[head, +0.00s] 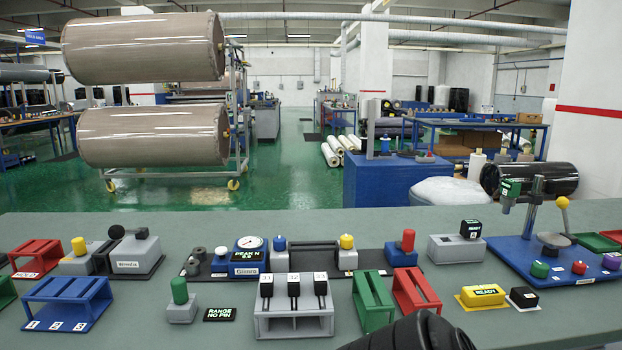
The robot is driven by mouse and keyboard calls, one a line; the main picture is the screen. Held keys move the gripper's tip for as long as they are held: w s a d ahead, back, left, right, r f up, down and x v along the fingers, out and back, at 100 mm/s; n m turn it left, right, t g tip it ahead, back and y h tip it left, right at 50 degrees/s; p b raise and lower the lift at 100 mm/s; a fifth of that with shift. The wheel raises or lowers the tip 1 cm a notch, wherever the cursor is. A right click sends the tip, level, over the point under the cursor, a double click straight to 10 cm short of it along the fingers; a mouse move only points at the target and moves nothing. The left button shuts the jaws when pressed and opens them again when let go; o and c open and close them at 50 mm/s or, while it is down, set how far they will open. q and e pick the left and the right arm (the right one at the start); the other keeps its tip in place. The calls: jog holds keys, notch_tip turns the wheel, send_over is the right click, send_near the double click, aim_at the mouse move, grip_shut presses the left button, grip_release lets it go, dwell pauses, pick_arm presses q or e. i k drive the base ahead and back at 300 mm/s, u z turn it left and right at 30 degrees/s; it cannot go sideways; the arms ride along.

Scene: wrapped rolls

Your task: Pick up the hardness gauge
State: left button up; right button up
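No label reads hardness gauge, so I cannot tell for certain which item it is. A green gauge-like head (509,192) hangs on a grey post above a blue base plate (510,262) at the right of the bench. A blue unit with a round white dial (250,243) and a display reading "PEAK N" stands left of centre on a dark base. Neither is touched by a gripper. A black ribbed shape at the bottom edge, right of centre, looks like part of my arm. No gripper fingers show in the head view.
The grey-green bench (150,325) is crowded. A grey rack (293,318) with black-topped pieces stands front centre, beside green (373,302) and red (416,292) racks. A blue rack (67,303) stands at left. A yellow "READY" block (482,295) lies front right. Some bare bench lies along the front.

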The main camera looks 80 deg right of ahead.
aim_at(511, 189)
jog(key=u, duration=0.1)
jog(key=k, duration=2.3)
jog(key=z, duration=0.45)
